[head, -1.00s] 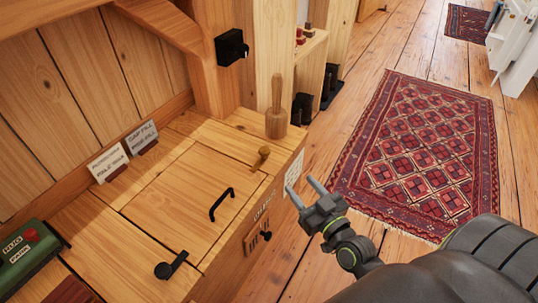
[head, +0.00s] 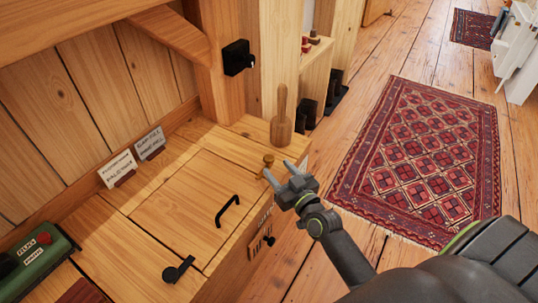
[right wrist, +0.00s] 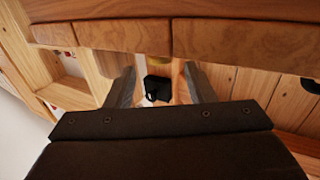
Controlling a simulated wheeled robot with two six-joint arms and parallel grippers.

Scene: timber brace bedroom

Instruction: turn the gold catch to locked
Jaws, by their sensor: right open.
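The gold catch (head: 266,163) is a small brass-coloured knob-like piece on the wooden top, at the far right corner of a square hatch (head: 185,208). My right gripper (head: 279,170) is open and empty, with its two fingers pointing at the catch. The fingertips are right beside it in the head view, and partly cover its base; I cannot tell whether they touch. In the right wrist view a small gold patch (right wrist: 158,61) shows between the open fingers, at the wooden edge. My left gripper is not in view.
A black arched handle (head: 228,210) and a black latch (head: 178,270) are on the wooden top. A wooden mallet-like peg (head: 281,125) stands behind the catch. A black box (head: 237,58) sits on the post. Two cards (head: 117,169) and a green box (head: 35,255) are left.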

